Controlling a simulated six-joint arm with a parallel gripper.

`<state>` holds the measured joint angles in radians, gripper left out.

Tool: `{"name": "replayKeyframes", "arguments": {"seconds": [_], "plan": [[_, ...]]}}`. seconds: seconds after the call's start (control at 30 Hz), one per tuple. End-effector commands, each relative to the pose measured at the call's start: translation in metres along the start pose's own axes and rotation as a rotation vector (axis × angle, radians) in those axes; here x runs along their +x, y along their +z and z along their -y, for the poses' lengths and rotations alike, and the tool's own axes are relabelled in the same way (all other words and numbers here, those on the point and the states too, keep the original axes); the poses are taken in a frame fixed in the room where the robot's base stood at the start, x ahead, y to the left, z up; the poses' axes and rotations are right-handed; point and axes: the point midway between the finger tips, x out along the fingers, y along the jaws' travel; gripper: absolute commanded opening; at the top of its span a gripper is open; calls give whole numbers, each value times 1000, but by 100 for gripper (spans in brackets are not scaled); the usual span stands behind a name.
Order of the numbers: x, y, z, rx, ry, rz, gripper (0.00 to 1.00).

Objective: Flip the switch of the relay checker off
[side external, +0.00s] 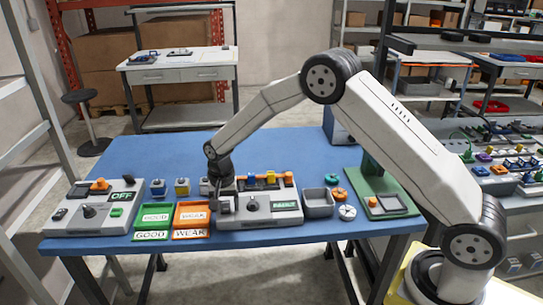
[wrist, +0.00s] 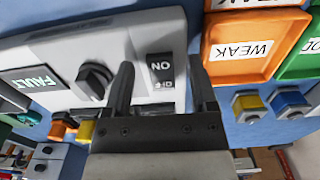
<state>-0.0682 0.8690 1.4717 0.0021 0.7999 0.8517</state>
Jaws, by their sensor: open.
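A grey box with a display reading FAULT (side external: 284,205) stands in the middle of the blue table. In the side view my gripper (side external: 222,200) hangs over the box's left end and hides the switch.
Another grey box with a display reading OFF (side external: 121,196) stands at the left. A grey bin (side external: 318,203) and a green stand (side external: 385,200) are at right.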

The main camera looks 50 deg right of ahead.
Motion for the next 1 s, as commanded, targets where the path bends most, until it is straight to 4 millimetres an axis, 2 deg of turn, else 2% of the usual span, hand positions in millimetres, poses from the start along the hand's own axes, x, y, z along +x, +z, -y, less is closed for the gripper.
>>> {"name": "replayKeyframes", "arguments": {"seconds": [0.27, 0.37, 0.5, 0.77, 1.0], "plan": [[2, 0, 0, 0, 0, 0, 74], [1, 0, 0, 0, 0, 0, 45], [1, 0, 0, 0, -1, 0, 0], [1, -1, 0, 2, 0, 15, 0], [0, -4, 0, 5, 2, 121, 0]]}}
